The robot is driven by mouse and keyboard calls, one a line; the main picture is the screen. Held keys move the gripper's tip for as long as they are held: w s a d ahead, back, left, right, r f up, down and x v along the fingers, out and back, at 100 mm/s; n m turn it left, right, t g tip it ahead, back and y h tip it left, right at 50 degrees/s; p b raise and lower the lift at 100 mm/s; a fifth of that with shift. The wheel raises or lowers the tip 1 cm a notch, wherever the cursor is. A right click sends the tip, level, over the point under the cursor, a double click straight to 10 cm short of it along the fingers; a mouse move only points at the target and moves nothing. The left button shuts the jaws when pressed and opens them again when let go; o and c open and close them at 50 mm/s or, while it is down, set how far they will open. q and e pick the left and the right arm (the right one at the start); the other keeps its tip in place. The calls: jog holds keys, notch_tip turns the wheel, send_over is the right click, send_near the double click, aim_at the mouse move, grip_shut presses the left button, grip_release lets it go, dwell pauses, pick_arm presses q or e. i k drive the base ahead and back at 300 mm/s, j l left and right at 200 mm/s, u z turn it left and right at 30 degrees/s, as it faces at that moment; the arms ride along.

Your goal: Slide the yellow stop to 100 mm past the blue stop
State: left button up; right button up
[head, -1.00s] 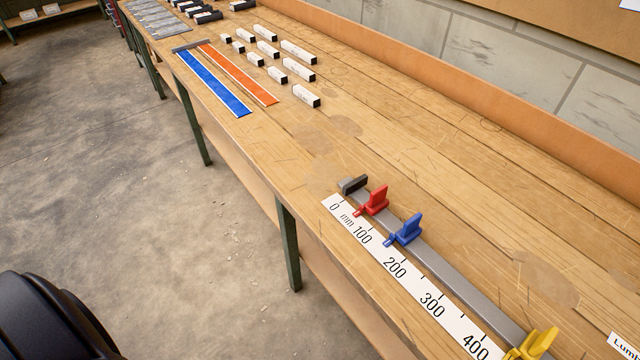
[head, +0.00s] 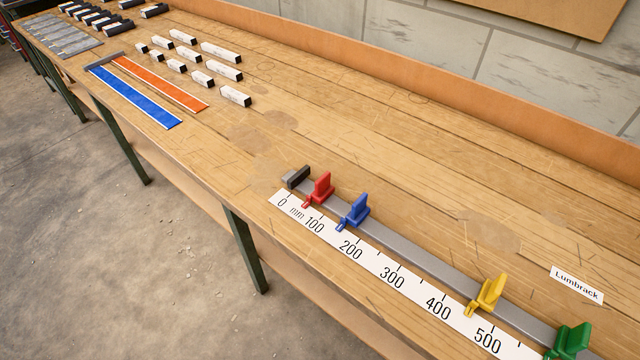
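The yellow stop (head: 487,295) sits on a grey rail (head: 420,258) in the lower right of the head view. Its pointer lies between the 400 and 500 marks of the white mm scale (head: 372,264). The blue stop (head: 356,211) is further left on the rail, its pointer about midway between 100 and 200. The red stop (head: 321,188) is left of the blue one, near the 0 to 100 stretch. The green stop (head: 571,341) is at the lower right, right of the yellow stop. Neither of my grippers shows.
The rail lies on a long wooden bench (head: 330,130). A dark end block (head: 297,176) closes its left end. A "Lumbrack" label (head: 577,284) lies behind the rail. Blue (head: 137,97) and orange (head: 160,83) strips and several small white blocks (head: 221,51) are further left.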

aim_at(487, 299)
jog(key=z, duration=0.45)
jog(key=k+l+z, duration=0.1)
jog(key=z, duration=0.35)
jog(key=l+z, duration=0.1)
jog(key=z, duration=0.35)
jog(key=k+l+z, duration=0.1)
jog(key=z, duration=0.35)
